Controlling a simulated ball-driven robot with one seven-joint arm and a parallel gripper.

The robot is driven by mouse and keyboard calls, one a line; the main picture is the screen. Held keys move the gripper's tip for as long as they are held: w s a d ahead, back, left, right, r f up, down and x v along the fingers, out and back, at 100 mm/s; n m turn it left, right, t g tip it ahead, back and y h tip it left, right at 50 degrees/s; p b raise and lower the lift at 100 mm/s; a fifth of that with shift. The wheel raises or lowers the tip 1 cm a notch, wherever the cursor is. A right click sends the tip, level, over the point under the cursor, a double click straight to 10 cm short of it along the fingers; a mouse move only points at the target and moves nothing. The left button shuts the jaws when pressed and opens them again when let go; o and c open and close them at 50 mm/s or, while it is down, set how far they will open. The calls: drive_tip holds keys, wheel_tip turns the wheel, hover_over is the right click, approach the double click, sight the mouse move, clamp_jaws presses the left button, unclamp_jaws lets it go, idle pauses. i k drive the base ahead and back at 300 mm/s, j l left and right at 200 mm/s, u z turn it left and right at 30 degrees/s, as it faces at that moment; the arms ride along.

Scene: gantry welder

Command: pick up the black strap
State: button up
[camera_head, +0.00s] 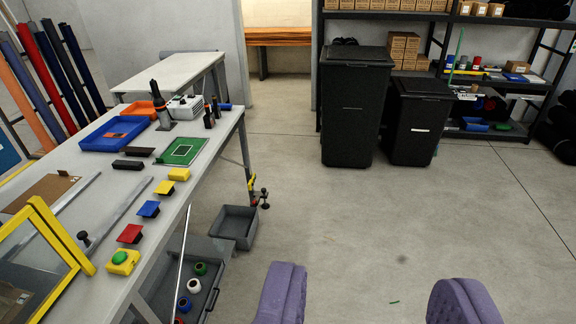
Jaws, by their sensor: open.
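My gripper (372,300) shows at the bottom edge as two purple ribbed fingers set wide apart. I cannot pick out the black strap for certain. A dark flat piece (139,151) and a dark block (128,165) lie on the white table (190,195) at the left. A small black heap (344,41) shows behind the lid of the tall black bin (355,110). A dark bundle (535,9) lies on the upper shelf; its details are too small to tell.
A shorter black bin (417,125) stands in front of the black shelving (500,84) at the back right. A grey crate (234,224) lies on the floor by the table. A blue tray (113,135) and several coloured blocks lie on the table. The middle floor is clear.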

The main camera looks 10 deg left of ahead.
sight(124, 149)
drive_tip(key=i+u, duration=0.1)
drive_tip(key=i, duration=0.75)
drive_tip(key=i+l+u, duration=0.1)
drive_tip(key=i, duration=0.75)
drive_tip(key=i+l, duration=0.2)
drive_tip(key=i, duration=0.65)
drive_tip(key=i+j+u, duration=0.2)
drive_tip(key=i+u, duration=0.25)
drive_tip(key=i+j+u, duration=0.1)
drive_tip(key=i+u, duration=0.3)
drive_tip(key=i+l+u, duration=0.1)
drive_tip(key=i+u, duration=0.35)
drive_tip(key=i+l+u, duration=0.3)
drive_tip(key=i+u, duration=0.15)
drive_tip(key=i+l+u, duration=0.1)
drive_tip(key=i+u, duration=0.2)
